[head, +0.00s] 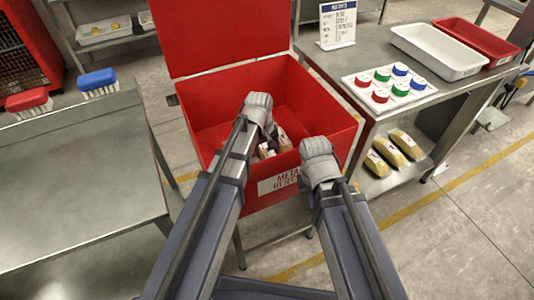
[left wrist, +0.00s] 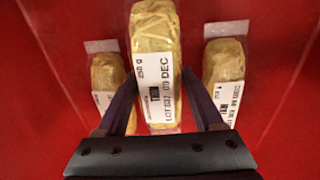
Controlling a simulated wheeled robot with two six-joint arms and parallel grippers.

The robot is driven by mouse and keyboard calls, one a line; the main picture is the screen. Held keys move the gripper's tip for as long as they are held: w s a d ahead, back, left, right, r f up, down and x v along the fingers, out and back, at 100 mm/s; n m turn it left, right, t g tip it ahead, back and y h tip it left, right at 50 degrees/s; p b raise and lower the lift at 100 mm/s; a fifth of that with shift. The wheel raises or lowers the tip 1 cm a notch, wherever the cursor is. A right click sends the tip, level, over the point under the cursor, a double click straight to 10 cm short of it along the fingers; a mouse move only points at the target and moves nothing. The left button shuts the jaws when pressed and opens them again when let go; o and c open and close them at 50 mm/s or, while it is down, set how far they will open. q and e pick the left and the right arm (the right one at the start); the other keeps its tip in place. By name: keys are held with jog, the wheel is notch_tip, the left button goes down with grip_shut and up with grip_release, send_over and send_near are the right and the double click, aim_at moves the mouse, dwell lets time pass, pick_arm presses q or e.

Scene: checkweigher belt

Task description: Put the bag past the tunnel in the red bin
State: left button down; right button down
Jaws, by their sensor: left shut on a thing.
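The red bin (head: 335,120) stands open, its lid (head: 225,35) raised at the back and a partly covered label on its front. My left gripper (head: 258,110) reaches down inside it. In the left wrist view the left gripper (left wrist: 160,80) is shut on the middle bag (left wrist: 155,35), a yellowish pack with a white printed label. Two similar bags, a left one (left wrist: 108,75) and a right one (left wrist: 224,62), lie on the bin's red floor to either side. My right gripper (head: 320,165) hangs at the bin's front right corner; its fingers are hidden.
A steel table (head: 75,190) is at left, with red (head: 28,100) and blue (head: 98,82) brushes behind it. At right, a bench holds a board of coloured caps (head: 390,88), a white tray (head: 438,50) and a red tray (head: 475,40). Several yellow packs (head: 393,153) lie on its lower shelf.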

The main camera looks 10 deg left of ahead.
aim_at(263, 152)
pick_arm(q)
jog(key=shift+f+b, duration=0.4)
jog(key=shift+f, duration=0.1)
grip_release()
jog(key=shift+r, duration=0.1)
jog(key=r+p, duration=0.8)
jog(key=p, duration=0.1)
jog(key=a+r+p, duration=0.1)
jog(key=r+p, duration=0.3)
jog(key=r, duration=0.1)
jog(key=shift+s, duration=0.35)
